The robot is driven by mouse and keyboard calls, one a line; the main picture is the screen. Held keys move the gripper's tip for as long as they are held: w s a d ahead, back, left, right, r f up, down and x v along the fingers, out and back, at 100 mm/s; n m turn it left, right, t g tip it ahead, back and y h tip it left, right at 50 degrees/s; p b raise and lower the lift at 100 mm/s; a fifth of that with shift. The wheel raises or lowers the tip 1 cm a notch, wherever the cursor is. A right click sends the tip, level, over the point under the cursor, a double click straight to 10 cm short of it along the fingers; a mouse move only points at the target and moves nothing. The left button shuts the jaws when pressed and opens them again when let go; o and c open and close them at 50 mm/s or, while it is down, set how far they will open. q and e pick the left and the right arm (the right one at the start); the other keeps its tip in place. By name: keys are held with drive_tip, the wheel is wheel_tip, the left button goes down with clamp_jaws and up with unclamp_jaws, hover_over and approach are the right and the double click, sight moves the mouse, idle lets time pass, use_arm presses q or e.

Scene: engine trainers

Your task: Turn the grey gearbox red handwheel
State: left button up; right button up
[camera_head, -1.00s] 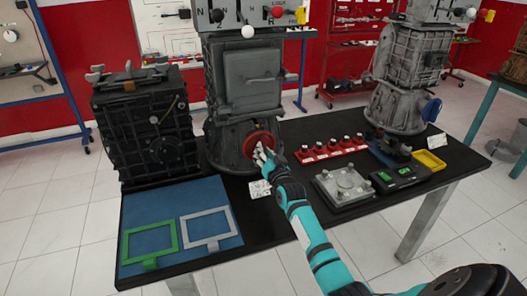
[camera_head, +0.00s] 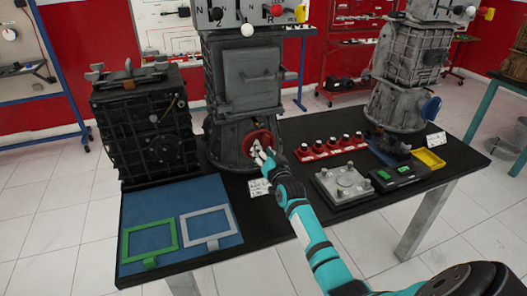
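The grey gearbox (camera_head: 242,75) stands upright on the black table, left of the picture's middle. Its red handwheel (camera_head: 250,138) is low on the front of its dark base. My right gripper (camera_head: 262,153) is at the lower right part of the handwheel and covers some of it. The fingers look spread at the wheel's face. I cannot tell whether they touch the rim or close on it. My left gripper is not in the view.
A black gearbox (camera_head: 146,125) stands close on the left. A blue mat (camera_head: 150,210) holds a green frame (camera_head: 150,240) and a grey frame (camera_head: 208,228). A red rack (camera_head: 331,150), a metal plate (camera_head: 343,184) and a yellow tray (camera_head: 428,160) lie to the right.

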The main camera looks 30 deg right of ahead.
drive_tip(key=v, duration=1.2)
drive_tip(key=shift+a, duration=0.1)
